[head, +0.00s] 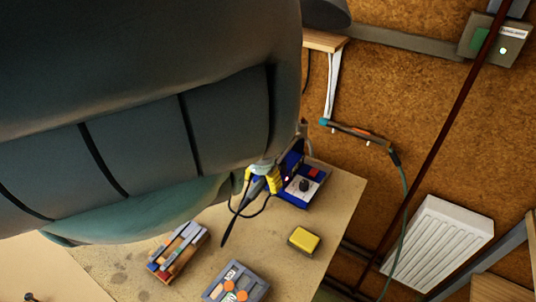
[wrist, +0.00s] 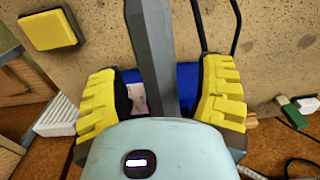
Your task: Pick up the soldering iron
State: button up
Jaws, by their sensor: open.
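The soldering iron shows as a long grey handle (wrist: 148,40) in the wrist view, running from the top edge down between my fingers. In the head view its dark, tapering handle (head: 237,220) slants down and left from beside the blue soldering station (head: 303,184), with a black cord looping around it. My gripper (head: 262,178) is at the station's left side. In the wrist view my gripper (wrist: 163,92) is open, its yellow-padded fingers on either side of the handle with gaps visible. The iron's lower end is hidden behind my gripper body.
A yellow block (head: 303,240) lies on the bench (head: 340,197) right of the iron. A tray of tools (head: 178,250) and a grey tray with orange discs (head: 236,284) stand in front. A white radiator (head: 438,242) is on the right. My arm hides the left part.

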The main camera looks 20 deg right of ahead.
grip_shut()
dwell(0.4)
jog(key=shift+r, duration=0.1)
